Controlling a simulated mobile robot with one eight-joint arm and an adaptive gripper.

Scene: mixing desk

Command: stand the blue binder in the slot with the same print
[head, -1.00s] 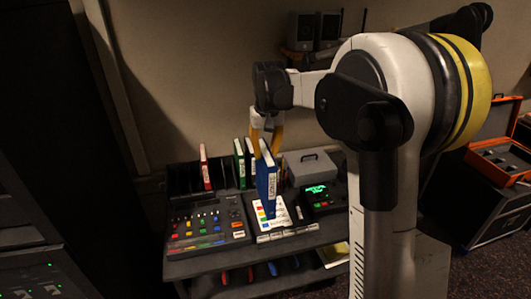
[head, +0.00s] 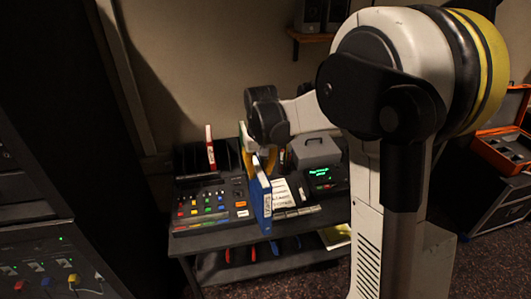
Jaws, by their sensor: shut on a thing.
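My gripper (head: 262,160) has yellow fingers and is shut on the blue binder (head: 259,208), holding it at its top. The binder is roughly upright, with a white label on its spine, too small to read. It is at the desk's front, its lower end close to the front edge; I cannot tell whether it touches the desk. A black slotted rack (head: 189,161) stands at the back left of the desk. A red binder (head: 210,148) stands in it. A green binder (head: 241,146) beside my gripper is mostly hidden. The slot prints are not readable.
A mixing console (head: 208,207) with coloured buttons covers the desk's left. A grey case (head: 316,150) and a device with a green screen (head: 322,178) stand at the right. An orange-edged case (head: 504,150) is far right.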

